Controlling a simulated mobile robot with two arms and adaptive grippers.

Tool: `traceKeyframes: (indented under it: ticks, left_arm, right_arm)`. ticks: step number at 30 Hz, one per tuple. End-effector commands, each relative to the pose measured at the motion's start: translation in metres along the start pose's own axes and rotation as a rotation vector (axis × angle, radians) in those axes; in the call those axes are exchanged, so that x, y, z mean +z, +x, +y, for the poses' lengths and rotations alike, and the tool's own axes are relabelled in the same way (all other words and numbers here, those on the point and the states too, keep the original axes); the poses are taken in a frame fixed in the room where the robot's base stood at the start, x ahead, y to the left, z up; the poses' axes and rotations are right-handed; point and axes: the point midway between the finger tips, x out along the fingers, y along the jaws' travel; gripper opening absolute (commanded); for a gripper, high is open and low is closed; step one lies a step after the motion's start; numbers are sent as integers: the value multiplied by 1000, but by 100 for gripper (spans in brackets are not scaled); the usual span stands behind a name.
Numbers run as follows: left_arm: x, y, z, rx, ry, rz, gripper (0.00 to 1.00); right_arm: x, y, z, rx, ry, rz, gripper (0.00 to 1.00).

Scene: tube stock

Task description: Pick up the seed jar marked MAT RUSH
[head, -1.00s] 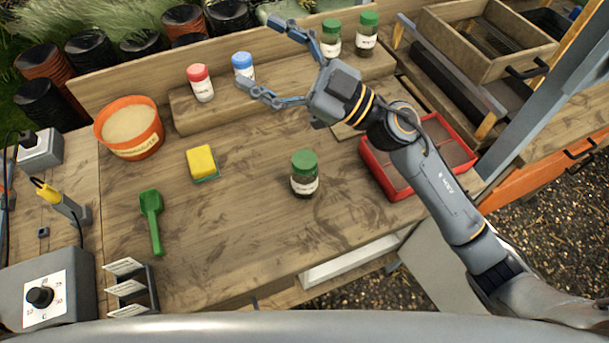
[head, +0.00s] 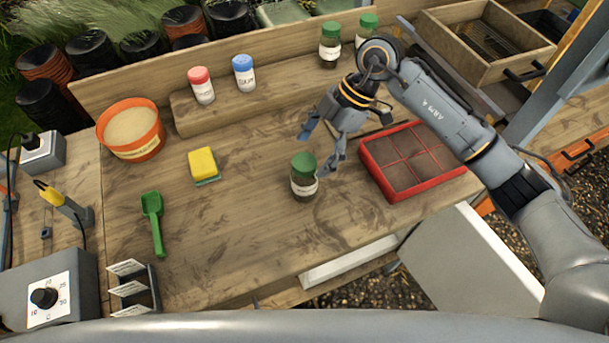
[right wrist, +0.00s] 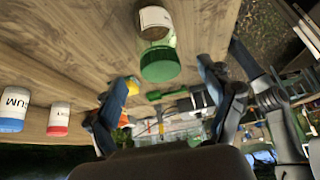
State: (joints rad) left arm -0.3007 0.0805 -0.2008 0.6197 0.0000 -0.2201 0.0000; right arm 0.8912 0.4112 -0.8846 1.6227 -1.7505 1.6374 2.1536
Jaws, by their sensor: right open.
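A green-lidded jar (head: 303,178) with a white label and dark contents stands upright on the open bench top. Its label is too small to read. In the right wrist view this jar (right wrist: 160,62) shows lid towards me, just beyond the fingers. My right gripper (head: 318,152) is open and empty, pointing down just behind and right of the jar; I cannot tell whether a finger touches it. Two more green-lidded jars, one nearer (head: 330,45) and one partly hidden by my arm (head: 366,27), stand on the raised shelf at the back. Their labels are unreadable here. My left gripper is not in view.
A red-lidded jar (head: 201,85) and a blue-lidded jar (head: 244,73) stand on the back shelf. A red tray (head: 385,190) of soil lies right of the jar. A yellow sponge (head: 203,164), green scoop (head: 153,220) and orange tub (head: 130,130) lie left. Bench around the jar is clear.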

Motion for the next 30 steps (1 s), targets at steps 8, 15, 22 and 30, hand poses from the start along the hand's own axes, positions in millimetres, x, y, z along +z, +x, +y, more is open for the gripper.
traceKeyframes:
  ticks: [8, 15, 22, 30]
  left_arm:
    - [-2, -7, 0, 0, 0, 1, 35]
    - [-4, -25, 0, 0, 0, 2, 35]
    - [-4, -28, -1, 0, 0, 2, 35]
    - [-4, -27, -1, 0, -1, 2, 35]
  right_arm:
    - [-1, 31, 0, 0, -1, 2, 81]
    - [-3, 59, -1, -3, 1, 5, 81]
    - [0, 83, 0, 1, -1, 2, 81]
    - [0, 84, 1, 2, -1, 2, 69]
